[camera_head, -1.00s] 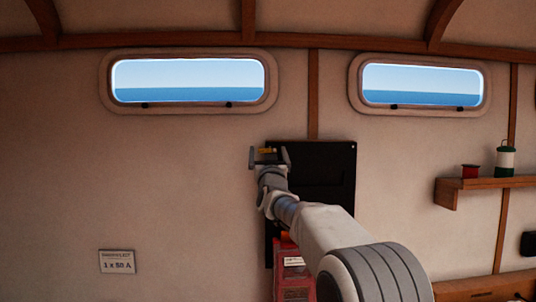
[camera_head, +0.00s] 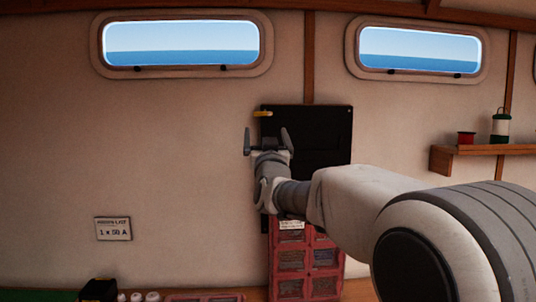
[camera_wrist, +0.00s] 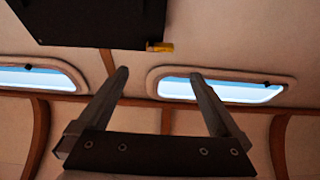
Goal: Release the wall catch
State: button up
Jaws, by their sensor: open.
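A small yellow catch (camera_head: 263,113) sits at the upper left edge of a black wall panel (camera_head: 325,150). In the wrist view, which appears upside down, the yellow catch (camera_wrist: 160,47) projects from the corner of the dark panel (camera_wrist: 85,22). My gripper (camera_head: 267,138) is open and empty, just below the catch in the head view. In the wrist view my gripper's two fingers (camera_wrist: 159,74) are spread, with the catch just beyond the gap between their tips. I see no contact. My arm hides the panel's lower left part.
A red case with clear compartments (camera_head: 291,260) stands below the panel. A wooden shelf (camera_head: 480,150) with a red spool (camera_head: 466,138) and a lantern-like item (camera_head: 501,125) is at right. A label (camera_head: 113,229) is on the left wall.

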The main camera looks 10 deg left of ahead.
jog(key=b+v, duration=0.1)
jog(key=v, duration=0.4)
jog(key=shift+s+d, duration=0.1)
jog(key=shift+s, duration=0.2)
jog(key=s+d+f+g+h, duration=0.1)
jog(key=s+d+f+g, duration=0.4)
jog(key=s, duration=0.7)
jog(key=s+d+f+m+g+h+p, duration=0.1)
jog(key=s+d+f+g+h, duration=0.1)
jog(key=s+d+f+g, duration=0.4)
jog(key=s+d+f+m+g+h, duration=0.1)
jog(key=s+d+f+g, duration=0.4)
jog(key=s+d+f, duration=0.5)
jog(key=s+f, duration=0.6)
jog(key=s, duration=0.2)
jog(key=shift+d+g, duration=0.3)
jog(key=shift+s, duration=0.1)
dwell(1.0)
